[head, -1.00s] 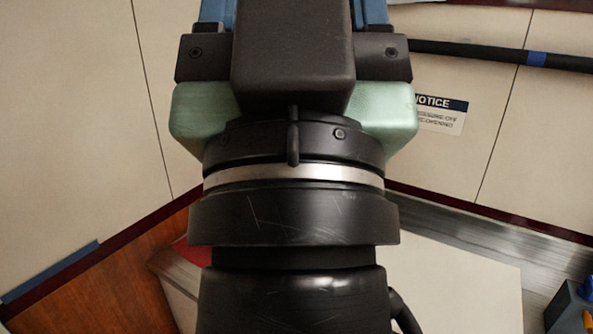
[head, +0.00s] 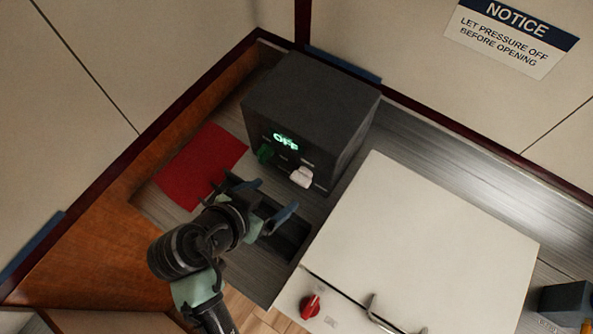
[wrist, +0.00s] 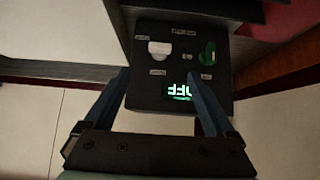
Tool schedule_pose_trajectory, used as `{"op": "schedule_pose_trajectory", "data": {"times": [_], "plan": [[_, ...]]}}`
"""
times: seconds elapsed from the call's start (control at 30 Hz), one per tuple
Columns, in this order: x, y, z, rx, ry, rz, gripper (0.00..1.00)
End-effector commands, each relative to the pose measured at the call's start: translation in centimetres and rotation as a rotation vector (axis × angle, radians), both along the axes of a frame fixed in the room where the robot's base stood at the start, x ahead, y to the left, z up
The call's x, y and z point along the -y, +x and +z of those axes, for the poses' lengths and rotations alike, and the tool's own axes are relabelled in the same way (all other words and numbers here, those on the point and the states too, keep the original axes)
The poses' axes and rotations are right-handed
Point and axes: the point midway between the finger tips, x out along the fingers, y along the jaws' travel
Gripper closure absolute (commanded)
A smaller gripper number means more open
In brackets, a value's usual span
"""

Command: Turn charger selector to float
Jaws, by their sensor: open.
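A dark grey charger box (head: 312,105) stands at the back corner of the metal counter. Its front has a lit green display reading OFF (head: 286,142), a green knob (head: 265,154) and a white knob (head: 301,177). In the wrist view the panel appears upside down, with the white knob (wrist: 159,48) at left, the green knob (wrist: 208,53) at right and the display (wrist: 178,91) below. The small labels are unreadable, so I cannot tell which knob is the selector. My gripper (head: 268,198) is open and empty in front of the panel, apart from both knobs. Its blue fingers also show in the wrist view (wrist: 157,76).
A red mat (head: 202,163) lies left of the box. A white-lidded unit (head: 430,240) with a red knob (head: 310,306) and a handle stands at right, close to my gripper. A notice sign (head: 512,38) is on the wall. Walls close in behind the box.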

Motion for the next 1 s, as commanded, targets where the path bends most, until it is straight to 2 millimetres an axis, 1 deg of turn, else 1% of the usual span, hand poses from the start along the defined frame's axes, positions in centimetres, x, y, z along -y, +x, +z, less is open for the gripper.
{"op": "schedule_pose_trajectory", "data": {"times": [0.17,0.4,0.6,0.8,1.0], "plan": [[1.2,1.8,-1.9,0.000,-0.001,-0.002,0.10],[3.0,4.5,-5.1,0.001,0.002,-0.001,0.10],[4.1,6.2,-7.2,0.002,0.004,0.000,0.10],[4.7,7.1,-8.3,0.003,0.003,0.003,0.10],[4.8,7.3,-8.6,0.004,0.004,0.002,0.10]]}}
